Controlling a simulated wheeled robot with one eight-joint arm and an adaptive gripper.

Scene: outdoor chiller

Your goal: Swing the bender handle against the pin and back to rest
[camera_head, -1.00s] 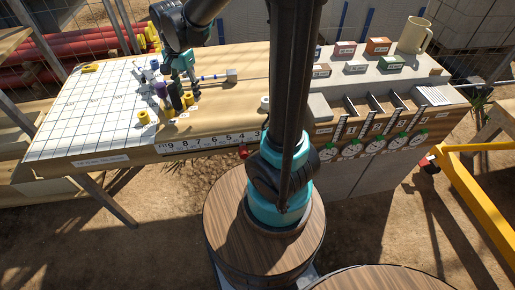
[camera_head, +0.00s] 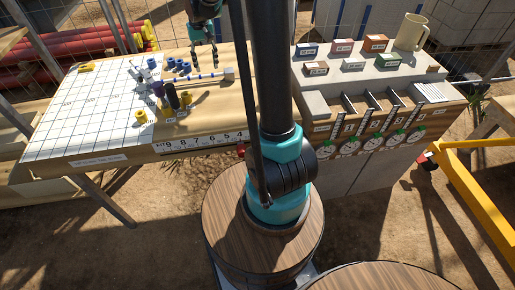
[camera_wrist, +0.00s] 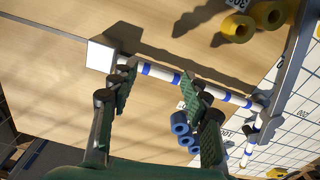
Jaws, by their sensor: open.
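A white rod with blue bands (camera_head: 200,77), which looks like the bender handle, lies across the wooden bench top, with a pale block (camera_head: 229,73) at its right end. Its left end meets the bender's parts beside dark upright posts (camera_head: 172,96). I cannot tell which part is the pin. My gripper (camera_head: 205,62) is above the bench, toward its back edge. In the wrist view, its two green-padded fingers (camera_wrist: 160,76) are apart, with the banded rod (camera_wrist: 162,73) showing between and beyond them. Nothing is held. I cannot tell whether a finger touches the rod.
Yellow cylinders (camera_head: 141,116) and blue cylinders (camera_head: 178,63) stand near the bender. A white gridded board (camera_head: 85,115) covers the bench's left. Small labelled boxes (camera_head: 308,49), a beige mug (camera_head: 411,32) and dial gauges (camera_head: 349,147) are at right. The bench middle is fairly clear.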

